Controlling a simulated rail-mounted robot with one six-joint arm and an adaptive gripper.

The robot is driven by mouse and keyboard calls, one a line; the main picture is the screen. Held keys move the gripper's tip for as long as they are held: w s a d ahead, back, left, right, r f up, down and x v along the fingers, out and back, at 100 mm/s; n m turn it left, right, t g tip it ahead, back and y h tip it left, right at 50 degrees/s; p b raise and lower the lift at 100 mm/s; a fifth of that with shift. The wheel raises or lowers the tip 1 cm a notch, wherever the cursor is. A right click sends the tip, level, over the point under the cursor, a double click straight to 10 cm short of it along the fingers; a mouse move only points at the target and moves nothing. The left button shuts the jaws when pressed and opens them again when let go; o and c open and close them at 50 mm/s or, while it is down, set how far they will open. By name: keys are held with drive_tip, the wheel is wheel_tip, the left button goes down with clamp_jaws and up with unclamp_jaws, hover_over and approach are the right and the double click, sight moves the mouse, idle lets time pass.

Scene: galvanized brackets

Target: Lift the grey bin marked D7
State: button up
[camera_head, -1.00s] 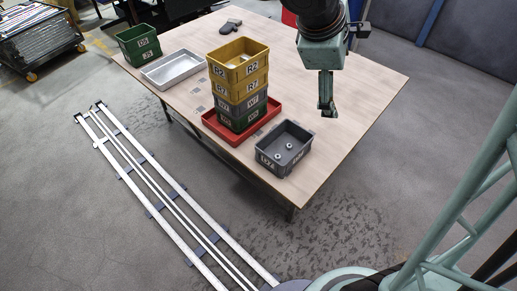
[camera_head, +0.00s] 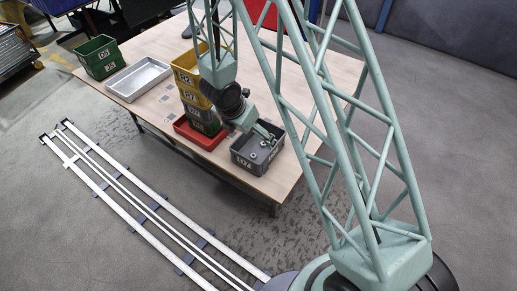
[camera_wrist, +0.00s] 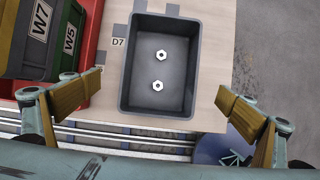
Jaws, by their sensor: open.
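A dark grey open bin (camera_head: 246,160) stands alone on the table near its front edge. In the wrist view the bin (camera_wrist: 130,100) lies below my gripper, with two metal hex nuts (camera_wrist: 161,55) on its floor. The bin's front lettering is too small to read in the head view. My gripper (camera_wrist: 160,90) is open, its fingers spread beyond the bin's left and right sides, above it and empty. In the head view my gripper (camera_head: 264,131) partly covers the bin.
Left of the bin, a red tray (camera_head: 205,141) holds a stack of yellow, grey and green bins (camera_head: 187,79), close by and partly hidden by my arm. A silver tray (camera_head: 138,79) and a green bin (camera_head: 99,57) stand farther left. Bare table lies right of the bin.

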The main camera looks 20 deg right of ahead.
drive_tip(key=shift+s+a+f, duration=0.1)
drive_tip(key=shift+f, duration=0.15)
drive_tip(key=shift+f, duration=0.1)
drive_tip(key=b, duration=0.2)
approach(260, 149)
drive_tip(key=shift+x, duration=0.75)
drive_tip(key=shift+f, duration=0.15)
drive_tip(key=shift+x, duration=2.55)
drive_tip(key=c, duration=0.8)
